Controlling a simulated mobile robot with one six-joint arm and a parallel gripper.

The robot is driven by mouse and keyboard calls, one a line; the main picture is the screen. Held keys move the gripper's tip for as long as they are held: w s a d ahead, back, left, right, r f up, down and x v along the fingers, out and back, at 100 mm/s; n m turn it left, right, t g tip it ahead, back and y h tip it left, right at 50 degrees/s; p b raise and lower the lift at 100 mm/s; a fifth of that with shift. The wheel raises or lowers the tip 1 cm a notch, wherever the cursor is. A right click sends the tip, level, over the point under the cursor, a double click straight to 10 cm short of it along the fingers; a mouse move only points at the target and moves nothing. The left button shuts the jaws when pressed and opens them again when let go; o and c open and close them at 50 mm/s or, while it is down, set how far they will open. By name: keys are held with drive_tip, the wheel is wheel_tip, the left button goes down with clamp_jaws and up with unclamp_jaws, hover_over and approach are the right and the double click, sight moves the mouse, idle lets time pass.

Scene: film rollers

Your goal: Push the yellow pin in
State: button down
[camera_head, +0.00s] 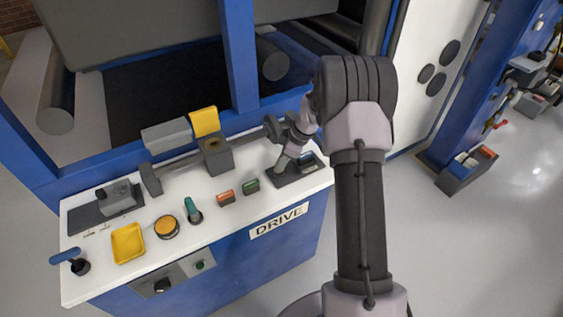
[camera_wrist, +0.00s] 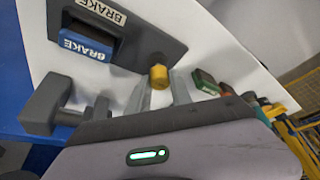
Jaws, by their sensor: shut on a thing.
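The yellow pin (camera_wrist: 158,75) shows in the wrist view as a small rounded yellow head beside the dark plate (camera_wrist: 160,48) that carries the blue BRAKE block (camera_wrist: 85,46). My gripper (camera_wrist: 161,88) is shut on the pin, with one pale finger on each side of it. In the head view my gripper (camera_head: 283,164) is low over the right end of the white console, at the dark plate (camera_head: 289,178). There the arm and fingers hide the pin. I cannot tell how deep the pin sits.
The white console (camera_head: 215,223) also carries green (camera_head: 250,185) and red (camera_head: 225,198) buttons, a teal lever (camera_head: 193,211), an orange round button (camera_head: 167,227) and a yellow tray (camera_head: 128,243). A raised yellow cover (camera_head: 205,122) and grey block stand left of my gripper. Blue frame posts rise behind.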

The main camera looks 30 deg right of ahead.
drive_tip(key=shift+f+b, duration=0.75)
drive_tip(key=shift+f, duration=0.2)
drive_tip(key=shift+r, duration=0.15)
drive_tip(key=c, duration=1.2)
unclamp_jaws()
drive_tip(key=shift+o, duration=0.2)
drive_tip(key=p+v, duration=0.6)
drive_tip(key=v, duration=1.1)
drive_tip(key=shift+r, duration=0.3)
